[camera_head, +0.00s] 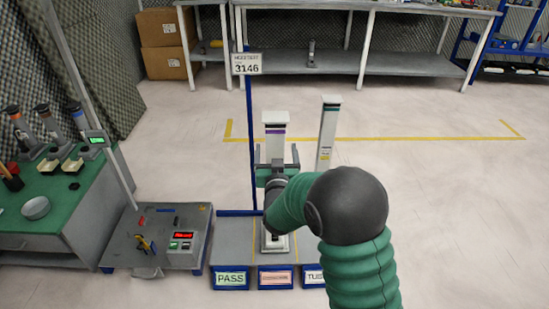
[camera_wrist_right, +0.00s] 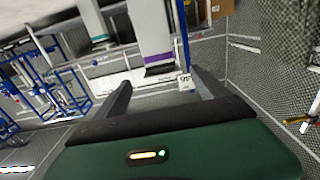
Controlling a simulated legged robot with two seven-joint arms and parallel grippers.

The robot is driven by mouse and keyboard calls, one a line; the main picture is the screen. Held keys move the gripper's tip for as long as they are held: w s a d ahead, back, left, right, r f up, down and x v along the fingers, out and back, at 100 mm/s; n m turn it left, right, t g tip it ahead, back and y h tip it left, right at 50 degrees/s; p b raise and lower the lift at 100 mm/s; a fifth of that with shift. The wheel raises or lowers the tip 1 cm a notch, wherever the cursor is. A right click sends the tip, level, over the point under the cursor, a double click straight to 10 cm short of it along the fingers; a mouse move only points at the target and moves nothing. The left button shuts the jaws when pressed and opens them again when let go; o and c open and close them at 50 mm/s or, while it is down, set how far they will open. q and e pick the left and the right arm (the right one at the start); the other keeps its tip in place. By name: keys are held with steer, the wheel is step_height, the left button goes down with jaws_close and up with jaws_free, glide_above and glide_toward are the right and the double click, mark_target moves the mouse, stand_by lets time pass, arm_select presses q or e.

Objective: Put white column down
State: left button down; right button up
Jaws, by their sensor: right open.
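A white column with a purple band (camera_head: 276,120) stands upright on the grey platform (camera_head: 231,256), in its middle section. Its lower part is mostly hidden behind my right arm, but its base shows. My right gripper (camera_head: 276,158) is open, with one finger on each side of this column in the head view. In the right wrist view the purple-banded column (camera_wrist_right: 153,35) shows beyond and between the spread fingers (camera_wrist_right: 160,80). I cannot tell if they touch it. A second white column with a green band (camera_head: 327,135) stands to the right. My left gripper is not in view.
The platform carries a PASS sign (camera_head: 231,279), a reddish sign (camera_head: 277,278) and a partly hidden third sign. A blue post with a 3146 sign (camera_head: 247,65) rises close left of the column.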

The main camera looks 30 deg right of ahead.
steer(key=s+a+f+n+g+y, duration=0.3)
steer(key=s+a+f+g+y, duration=0.15)
steer(key=a+f+y, duration=0.4)
steer(key=s+a+f+n+g, duration=0.1)
steer(key=s+a+f+g, duration=0.2)
steer(key=s, duration=0.5)
steer(key=s+a+f+n+g, duration=0.1)
steer(key=s+a+f+g, duration=0.2)
steer(key=s, duration=0.4)
steer(key=s+a+f+n+g, duration=0.1)
steer(key=s+a+f+g, duration=0.2)
steer(key=s, duration=0.5)
step_height(320, 180, up, 44)
steer(key=p, duration=4.5)
steer(key=shift+a+r+t+y, duration=0.2)
steer(key=shift+a+t+y, duration=0.05)
steer(key=shift+t+y, duration=0.1)
steer(key=shift+w, duration=0.15)
